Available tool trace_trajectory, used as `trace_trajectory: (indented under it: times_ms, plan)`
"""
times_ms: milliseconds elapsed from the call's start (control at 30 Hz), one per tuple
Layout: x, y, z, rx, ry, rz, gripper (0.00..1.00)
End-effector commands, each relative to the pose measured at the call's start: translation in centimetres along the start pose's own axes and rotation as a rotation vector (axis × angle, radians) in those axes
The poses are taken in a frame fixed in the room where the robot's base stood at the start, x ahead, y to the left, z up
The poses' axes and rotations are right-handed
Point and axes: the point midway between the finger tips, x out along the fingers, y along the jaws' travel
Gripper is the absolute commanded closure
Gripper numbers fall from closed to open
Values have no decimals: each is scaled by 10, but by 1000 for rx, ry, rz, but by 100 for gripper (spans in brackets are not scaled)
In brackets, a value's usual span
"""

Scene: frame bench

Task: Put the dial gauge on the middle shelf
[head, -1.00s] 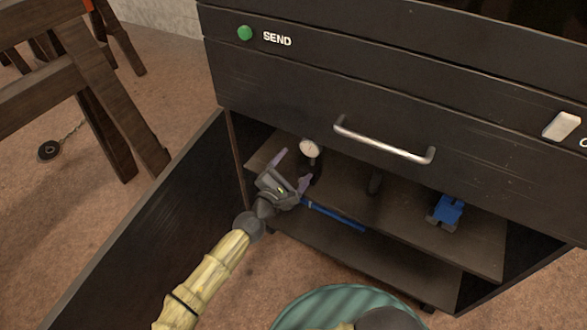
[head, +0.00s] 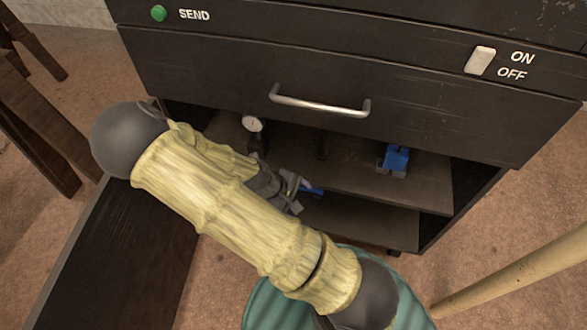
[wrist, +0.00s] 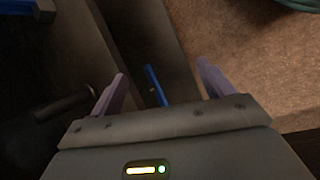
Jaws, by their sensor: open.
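The dial gauge (head: 253,124), with a round white face on a dark stand, stands at the left of the middle shelf (head: 347,178) inside the open cabinet. My gripper (head: 301,193) is in front of the shelf, below and to the right of the gauge and apart from it. In the wrist view my gripper (wrist: 162,88) is open, its two pale purple fingers spread with nothing held. My arm hides part of the shelf and cabinet opening in the head view.
A blue clamp-like object (head: 394,160) sits at the right of the shelf. A blue bar (wrist: 156,85) lies lower, beyond my fingers. The open cabinet door (head: 115,255) is at left; a drawer handle (head: 318,103) juts out above.

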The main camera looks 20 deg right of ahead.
Motion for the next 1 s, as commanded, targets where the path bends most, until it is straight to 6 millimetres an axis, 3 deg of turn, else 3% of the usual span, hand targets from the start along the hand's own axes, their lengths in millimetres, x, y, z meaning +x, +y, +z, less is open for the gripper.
trace_trajectory:
  times_ms: [167,367,567,800,1000]
  plan:
    - [-26,-10,6,155,63,-197,20]
    - [-66,-7,13,307,145,-356,20]
    - [-110,10,27,447,240,-452,20]
    - [-158,37,57,601,352,-477,20]
    - [-176,47,74,667,395,-459,20]
